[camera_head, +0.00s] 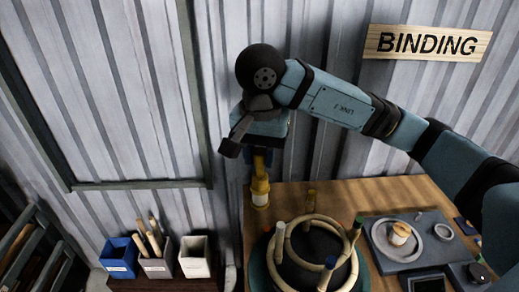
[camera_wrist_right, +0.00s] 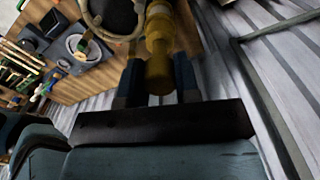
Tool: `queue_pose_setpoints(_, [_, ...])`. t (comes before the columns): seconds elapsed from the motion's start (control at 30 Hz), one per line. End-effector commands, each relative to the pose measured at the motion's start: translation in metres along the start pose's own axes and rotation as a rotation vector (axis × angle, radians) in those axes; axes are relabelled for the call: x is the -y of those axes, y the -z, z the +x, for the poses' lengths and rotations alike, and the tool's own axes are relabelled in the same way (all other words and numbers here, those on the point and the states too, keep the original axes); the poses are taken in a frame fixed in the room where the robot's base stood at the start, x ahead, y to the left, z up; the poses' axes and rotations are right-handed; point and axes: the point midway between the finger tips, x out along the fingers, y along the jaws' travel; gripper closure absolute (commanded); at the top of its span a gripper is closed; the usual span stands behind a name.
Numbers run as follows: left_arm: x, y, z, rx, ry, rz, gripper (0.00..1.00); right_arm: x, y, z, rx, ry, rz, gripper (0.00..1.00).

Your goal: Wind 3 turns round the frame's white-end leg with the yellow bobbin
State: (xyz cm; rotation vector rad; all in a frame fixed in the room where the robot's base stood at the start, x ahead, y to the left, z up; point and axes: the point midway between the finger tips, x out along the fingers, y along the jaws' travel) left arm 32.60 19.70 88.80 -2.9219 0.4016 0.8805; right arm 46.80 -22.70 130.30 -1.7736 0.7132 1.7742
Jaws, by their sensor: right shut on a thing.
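My right gripper (camera_head: 261,160) is shut on the yellow bobbin (camera_head: 260,190). The bobbin hangs below the jaws at the table's left back corner. In the right wrist view, the bobbin (camera_wrist_right: 160,45) sits between the two dark fingers. The rattan frame (camera_head: 303,262) is a ring with upright legs, on a dark round base. Its white-end leg (camera_head: 280,238) stands at the ring's left back, to the right of and nearer than the bobbin. They look apart. I cannot make out any wound strand on the leg. My left gripper is out of view.
Green-end (camera_head: 356,230) and blue-end (camera_head: 328,272) legs stand up from the ring. A grey tray (camera_head: 385,262) with a round dish lies right of the frame. Several bins, one blue (camera_head: 118,262), stand at lower left. A corrugated wall is close behind the gripper.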

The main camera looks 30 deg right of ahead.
Motion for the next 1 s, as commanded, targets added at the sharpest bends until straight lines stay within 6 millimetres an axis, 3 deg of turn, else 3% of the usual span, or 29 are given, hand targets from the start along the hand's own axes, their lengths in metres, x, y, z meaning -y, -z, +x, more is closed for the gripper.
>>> queue_pose_setpoints(0.5, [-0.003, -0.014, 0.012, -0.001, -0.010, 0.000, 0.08, 0.000, 0.000, 0.063, 0.001, -0.001, 0.000, 1.00])
queue_pose_setpoints(1.0, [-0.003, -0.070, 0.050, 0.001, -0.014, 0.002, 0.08, 0.000, 0.000, 0.123, 0.000, 0.000, 0.001, 1.00])
